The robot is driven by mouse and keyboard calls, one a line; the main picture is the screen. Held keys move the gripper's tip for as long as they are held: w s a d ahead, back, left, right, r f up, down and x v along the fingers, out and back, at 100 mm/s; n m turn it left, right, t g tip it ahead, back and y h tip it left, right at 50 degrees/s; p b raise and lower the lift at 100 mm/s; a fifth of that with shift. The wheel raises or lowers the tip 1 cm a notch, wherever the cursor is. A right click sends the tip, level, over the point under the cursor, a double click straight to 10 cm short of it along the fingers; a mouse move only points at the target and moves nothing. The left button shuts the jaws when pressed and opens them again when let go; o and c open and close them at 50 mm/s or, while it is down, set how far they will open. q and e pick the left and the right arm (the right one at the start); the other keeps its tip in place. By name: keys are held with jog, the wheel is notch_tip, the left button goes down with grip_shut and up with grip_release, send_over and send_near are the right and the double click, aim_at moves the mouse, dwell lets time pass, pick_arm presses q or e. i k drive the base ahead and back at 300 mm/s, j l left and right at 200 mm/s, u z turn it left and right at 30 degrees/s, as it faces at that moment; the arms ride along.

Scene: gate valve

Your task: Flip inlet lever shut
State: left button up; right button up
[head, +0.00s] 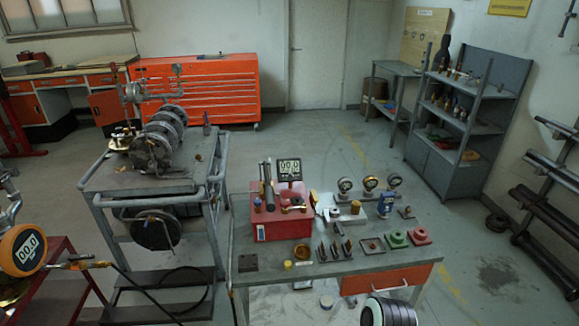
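A flanged metal valve assembly (160,135) lies on the grey wheeled cart (150,188) at the left, with round flanges and thin upright fittings. A small brass-coloured fitting (122,137) sits at its left end.
A workbench (345,262) in front carries a red box (280,215), a digital display (289,169), several dial gauges (370,183) and small parts. A red stand (62,288) is at the lower left. Shelves (470,130) stand at the right. Open floor lies behind the bench.

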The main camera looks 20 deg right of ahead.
aim_at(72, 258)
jog(key=i+u, duration=0.1)
jog(key=u, duration=0.25)
jog(key=i+l+u, duration=0.1)
jog(key=u, duration=0.25)
jog(key=l+u, duration=0.1)
jog(key=u, duration=0.25)
jog(key=i+l, duration=0.05)
